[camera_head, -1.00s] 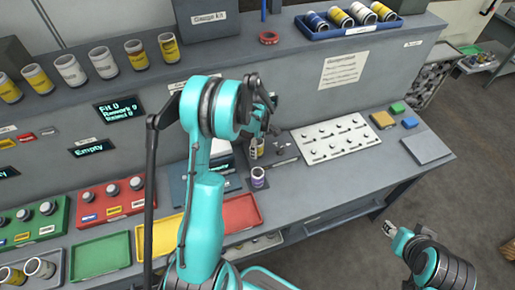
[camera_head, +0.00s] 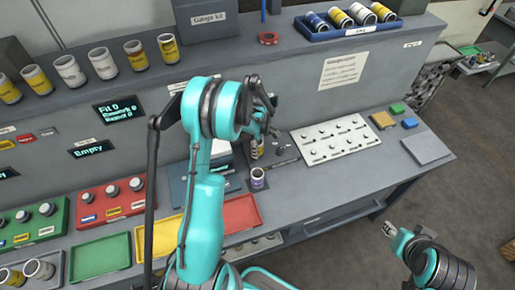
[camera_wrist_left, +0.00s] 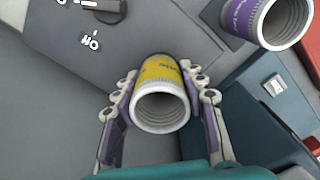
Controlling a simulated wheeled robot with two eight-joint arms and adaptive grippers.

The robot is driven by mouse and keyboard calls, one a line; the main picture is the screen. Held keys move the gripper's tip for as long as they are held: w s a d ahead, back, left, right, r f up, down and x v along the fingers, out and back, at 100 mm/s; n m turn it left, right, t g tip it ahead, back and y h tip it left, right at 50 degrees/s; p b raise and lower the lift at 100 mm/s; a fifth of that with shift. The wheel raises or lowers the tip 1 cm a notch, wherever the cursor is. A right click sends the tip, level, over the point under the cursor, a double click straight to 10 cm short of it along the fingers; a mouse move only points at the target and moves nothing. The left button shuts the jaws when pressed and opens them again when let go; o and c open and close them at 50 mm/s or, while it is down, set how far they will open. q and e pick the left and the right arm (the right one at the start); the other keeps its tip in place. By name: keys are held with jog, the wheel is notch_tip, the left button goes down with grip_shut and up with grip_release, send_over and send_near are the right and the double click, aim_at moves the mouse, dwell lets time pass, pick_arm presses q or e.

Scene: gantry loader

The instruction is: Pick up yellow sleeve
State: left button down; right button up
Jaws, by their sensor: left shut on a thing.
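The yellow sleeve (camera_wrist_left: 160,75), a threaded hollow cylinder with a white rim, sits between the two fingers of my left gripper (camera_wrist_left: 163,98) in the left wrist view. The fingers touch it on both sides, so the gripper is shut on it. In the head view my left gripper (camera_head: 257,138) is over the bench behind the purple sleeve, and the arm hides much of what it holds. My right gripper (camera_head: 391,230) hangs in front of the bench at the lower right, too small to read its fingers.
A purple sleeve (camera_head: 257,178) stands close by and also shows in the left wrist view (camera_wrist_left: 240,18). A white pegged board (camera_head: 330,148) lies to the right. Red (camera_head: 241,213) and green (camera_head: 100,257) trays line the front edge. A blue bin (camera_head: 367,27) of sleeves stands on the shelf.

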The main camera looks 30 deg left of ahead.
pick_arm(q)
jog(key=shift+r, duration=0.5)
notch_tip(320, 180, up, 3)
jog(key=shift+p, duration=0.4)
jog(key=d+r+p, duration=0.1)
jog(key=d+r, duration=0.5)
jog(key=d, duration=0.5)
jog(key=shift+d+r, duration=0.3)
jog(key=shift+d, duration=0.05)
jog(key=shift+r, duration=0.15)
notch_tip(320, 180, up, 4)
jog(key=p, duration=0.2)
jog(key=shift+r+p, duration=0.1)
jog(key=shift+p, duration=0.3)
